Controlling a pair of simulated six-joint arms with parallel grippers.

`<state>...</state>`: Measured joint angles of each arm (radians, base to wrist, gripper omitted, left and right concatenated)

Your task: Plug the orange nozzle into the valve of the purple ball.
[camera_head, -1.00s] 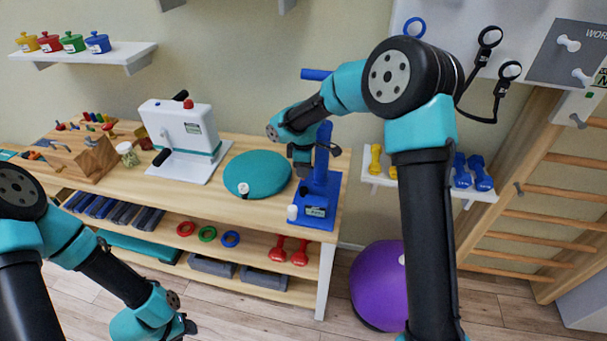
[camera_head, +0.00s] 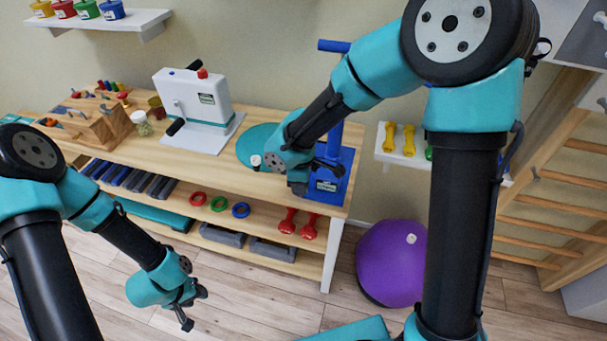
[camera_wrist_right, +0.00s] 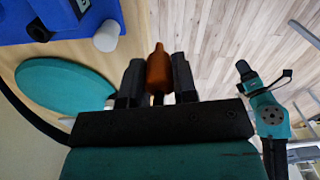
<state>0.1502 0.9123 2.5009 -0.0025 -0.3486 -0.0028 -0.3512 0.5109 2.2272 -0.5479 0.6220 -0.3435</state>
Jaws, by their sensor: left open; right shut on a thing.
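The purple ball (camera_head: 388,268) sits on the floor to the right of the bench; its pale valve (camera_head: 411,239) shows on its upper side. My right gripper (camera_head: 298,186) is over the front right of the bench, by the blue pump (camera_head: 331,180). In the right wrist view my right gripper (camera_wrist_right: 158,82) is shut on the orange nozzle (camera_wrist_right: 158,68), whose tip points away from the palm. The nozzle is hidden in the head view. My left gripper (camera_head: 192,312) is open and empty, low over the floor in front of the bench.
A teal cushion (camera_head: 257,143) lies beside the pump on the wooden bench (camera_head: 225,172). Red dumbbells (camera_head: 298,223) and rings lie on the shelf below. Wooden wall bars (camera_head: 545,200) stand at the right. The floor between bench and ball is clear.

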